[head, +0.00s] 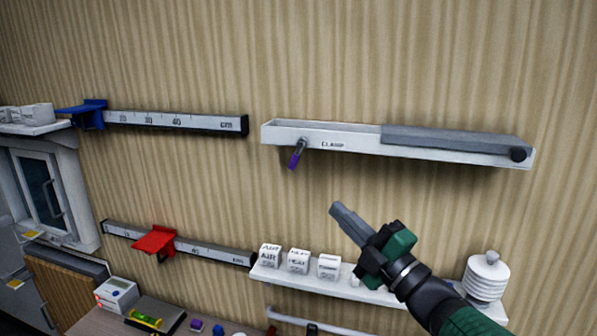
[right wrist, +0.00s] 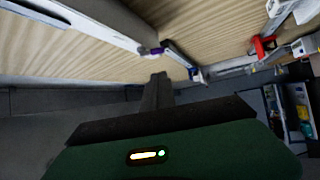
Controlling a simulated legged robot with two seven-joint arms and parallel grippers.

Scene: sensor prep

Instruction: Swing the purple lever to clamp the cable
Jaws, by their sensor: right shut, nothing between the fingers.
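The purple lever (head: 296,155) hangs down at a slight tilt from the left part of a white wall tray marked CLAMP (head: 350,143). A grey cover lies over the tray's right part, with a dark knob at its right end. The purple lever also shows in the right wrist view (right wrist: 156,51), beyond the fingertips. My right gripper (head: 338,211) is shut and empty, below and to the right of the lever and apart from it. Its closed fingers also show in the right wrist view (right wrist: 159,80). No cable can be made out. My left gripper is not in view.
A ruler rail with a blue slider (head: 90,112) is left of the tray. A lower rail carries a red slider (head: 155,241). A white shelf (head: 345,284) with labelled blocks and a white ribbed piece (head: 486,272) lies below my gripper.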

